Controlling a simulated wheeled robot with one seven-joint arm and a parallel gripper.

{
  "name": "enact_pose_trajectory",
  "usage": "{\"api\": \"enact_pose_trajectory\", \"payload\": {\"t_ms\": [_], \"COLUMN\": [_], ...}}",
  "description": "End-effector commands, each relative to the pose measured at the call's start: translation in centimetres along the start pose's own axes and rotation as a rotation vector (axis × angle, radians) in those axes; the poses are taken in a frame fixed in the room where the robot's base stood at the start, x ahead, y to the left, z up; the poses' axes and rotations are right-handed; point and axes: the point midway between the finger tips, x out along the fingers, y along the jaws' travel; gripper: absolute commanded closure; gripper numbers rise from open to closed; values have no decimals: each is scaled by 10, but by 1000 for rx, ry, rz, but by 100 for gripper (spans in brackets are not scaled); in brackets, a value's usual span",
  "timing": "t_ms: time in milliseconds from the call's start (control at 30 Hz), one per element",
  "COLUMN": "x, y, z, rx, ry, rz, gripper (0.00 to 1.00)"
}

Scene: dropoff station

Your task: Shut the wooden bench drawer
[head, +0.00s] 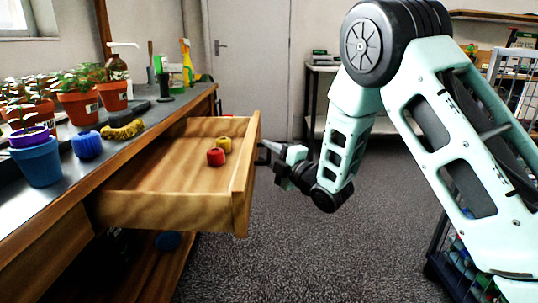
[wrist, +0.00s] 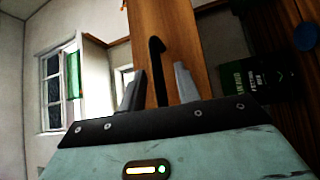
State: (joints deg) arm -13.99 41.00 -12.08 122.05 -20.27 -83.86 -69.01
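The wooden drawer (head: 160,210) is pulled well out of the bench (head: 60,225), with its front panel facing right. A red and a yellow small object lie inside it. My gripper (head: 266,153) is just outside the drawer front, near its middle. In the wrist view the wooden front panel (wrist: 172,35) stands upright, with a dark bar handle (wrist: 157,72) on it. My two fingers (wrist: 158,90) are apart, one on each side of the handle, with gaps visible between. I cannot tell whether either finger touches the handle or panel.
The bench top holds potted plants (head: 77,106), a blue pot (head: 37,162), a blue object (head: 87,145), a yellow-black object (head: 123,130) and bottles. A lower shelf (head: 150,265) lies under the drawer. Carpet floor (head: 320,250) is free right of the drawer; a cart stands far right.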

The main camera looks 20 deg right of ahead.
Motion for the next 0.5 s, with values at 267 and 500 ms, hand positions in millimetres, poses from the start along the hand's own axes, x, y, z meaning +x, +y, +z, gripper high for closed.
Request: {"api": "enact_pose_trajectory", "payload": {"t_ms": [267,500], "x": [2,2], "y": [0,0], "z": [0,0], "rx": [1,1], "ry": [0,0], "rz": [0,0], "gripper": [68,100]}}
